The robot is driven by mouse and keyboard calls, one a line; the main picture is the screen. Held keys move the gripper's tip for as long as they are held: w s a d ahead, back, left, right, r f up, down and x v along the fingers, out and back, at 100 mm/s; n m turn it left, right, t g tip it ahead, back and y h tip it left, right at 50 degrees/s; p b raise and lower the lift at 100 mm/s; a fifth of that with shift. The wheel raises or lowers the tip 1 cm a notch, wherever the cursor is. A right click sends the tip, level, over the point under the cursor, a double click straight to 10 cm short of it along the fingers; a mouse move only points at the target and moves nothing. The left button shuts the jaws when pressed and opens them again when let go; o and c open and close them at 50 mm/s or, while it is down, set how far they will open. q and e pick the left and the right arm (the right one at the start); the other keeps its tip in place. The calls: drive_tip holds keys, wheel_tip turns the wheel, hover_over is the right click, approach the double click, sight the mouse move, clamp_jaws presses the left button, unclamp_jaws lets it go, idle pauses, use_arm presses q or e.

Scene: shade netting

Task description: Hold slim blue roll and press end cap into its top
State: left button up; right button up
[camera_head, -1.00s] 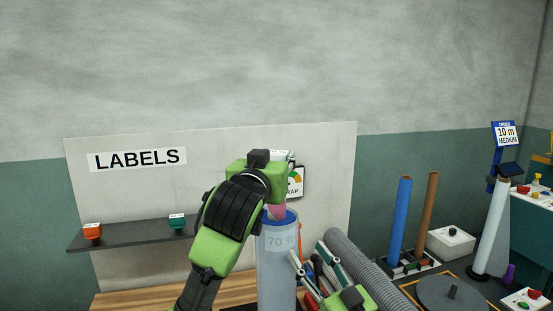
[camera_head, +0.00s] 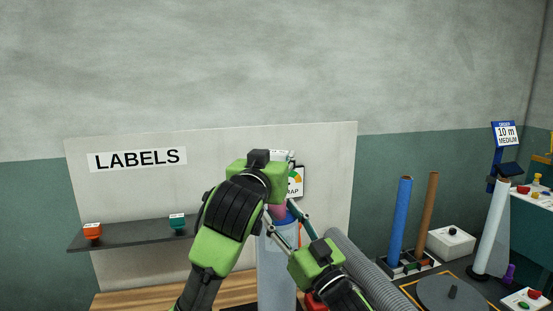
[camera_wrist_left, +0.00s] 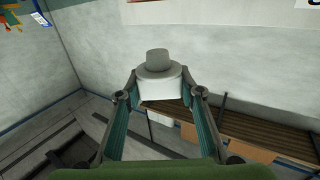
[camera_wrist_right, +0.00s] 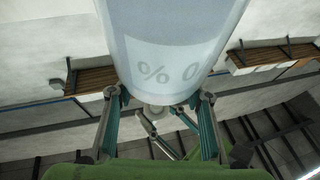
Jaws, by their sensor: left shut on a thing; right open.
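The pale blue roll (camera_head: 277,262) stands upright at the bench, with a darker blue top rim. Its "70 %" label fills the right wrist view (camera_wrist_right: 170,45). My left gripper (camera_head: 262,182) is above the roll and shut on a whitish stepped cap (camera_wrist_left: 160,88) with a grey knob, seen in the left wrist view. A pinkish piece (camera_head: 278,211) shows below it at the roll's top; I cannot tell whether it is the same cap or seated. My right gripper (camera_head: 282,214) is open, its fingers close to the roll's upper part; contact is unclear.
A grey ribbed hose (camera_head: 352,262) lies right of the roll. A blue tube (camera_head: 400,220) and a brown tube (camera_head: 427,213) stand in a rack further right, near a grey turntable (camera_head: 452,292). A shelf (camera_head: 140,235) is at the left.

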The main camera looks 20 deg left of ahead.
drive_tip(key=shift+w+a+r, duration=0.25)
drive_tip(key=shift+w+a, duration=0.1)
idle(0.3)
clamp_jaws()
idle(0.8)
